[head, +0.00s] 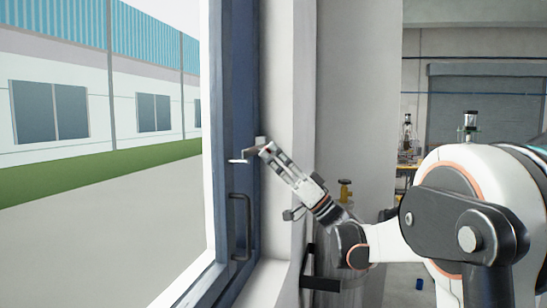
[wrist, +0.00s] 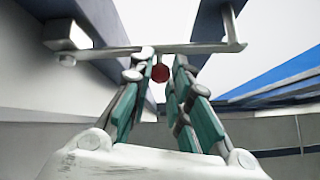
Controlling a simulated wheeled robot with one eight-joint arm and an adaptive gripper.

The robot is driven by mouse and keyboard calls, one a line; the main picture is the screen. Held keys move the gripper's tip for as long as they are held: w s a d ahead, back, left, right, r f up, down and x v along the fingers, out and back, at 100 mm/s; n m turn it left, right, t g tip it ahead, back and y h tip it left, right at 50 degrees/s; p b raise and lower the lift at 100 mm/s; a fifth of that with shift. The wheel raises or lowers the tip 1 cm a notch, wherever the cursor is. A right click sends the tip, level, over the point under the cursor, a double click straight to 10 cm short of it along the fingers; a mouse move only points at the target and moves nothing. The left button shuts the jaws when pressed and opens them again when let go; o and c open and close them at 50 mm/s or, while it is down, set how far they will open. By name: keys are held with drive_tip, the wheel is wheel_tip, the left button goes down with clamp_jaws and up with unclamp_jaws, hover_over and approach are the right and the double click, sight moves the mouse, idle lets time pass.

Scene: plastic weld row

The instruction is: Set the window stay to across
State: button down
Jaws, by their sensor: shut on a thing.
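The window stay is a thin silver bar; in the wrist view (wrist: 205,48) it runs across the top, from a pale block at the left to an upturned end at the right. In the head view (head: 238,160) its end shows at the blue window frame. A small red knob (wrist: 159,73) sits under the bar, between my fingers. My gripper (head: 266,150) reaches up to the stay from the lower right and is shut on the knob; the fingers also show in the wrist view (wrist: 163,65). Finger contact with the knob is partly hidden.
The blue window frame (head: 236,100) carries a dark pull handle (head: 239,225) below the stay. The pale wall reveal (head: 282,90) stands close to the right of the frame.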

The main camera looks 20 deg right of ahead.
drive_tip(key=shift+f+n, duration=0.15)
drive_tip(key=shift+n, duration=0.15)
drive_tip(key=c, duration=1.5)
unclamp_jaws()
drive_tip(key=shift+o, duration=0.2)
drive_tip(key=shift+d, duration=0.1)
drive_tip(key=v, duration=1.2)
drive_tip(key=shift+w, duration=0.1)
